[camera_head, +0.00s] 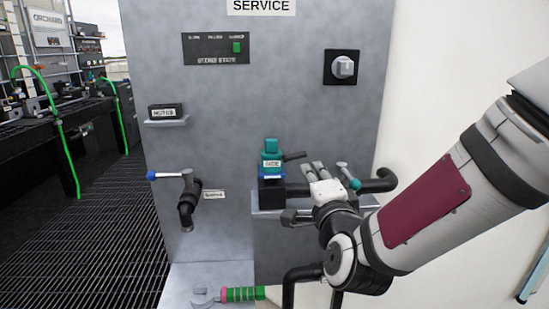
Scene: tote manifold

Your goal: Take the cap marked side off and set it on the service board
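A teal cap (271,146) with a white label, which seems to read SIDE, sits upright on a blue collar at the left end of a dark pipe on a small grey shelf (268,203). A dark stub sticks out to its right. My gripper (313,168) is just right of the cap, in front of the pipe, with its fingers pointing up and left. A gap shows between the gripper and the cap. The finger opening is too small to judge. A tall grey panel (300,105) carries a SERVICE sign (262,6). A grey board (185,276) juts out at its foot.
A wrench with a green and pink handle (238,294) lies on the low board. A blue-tipped lever valve (186,190) is left of the cap. A teal-tipped lever (350,178) is close right of my gripper. A MOTOR block (165,111) sits on a small ledge.

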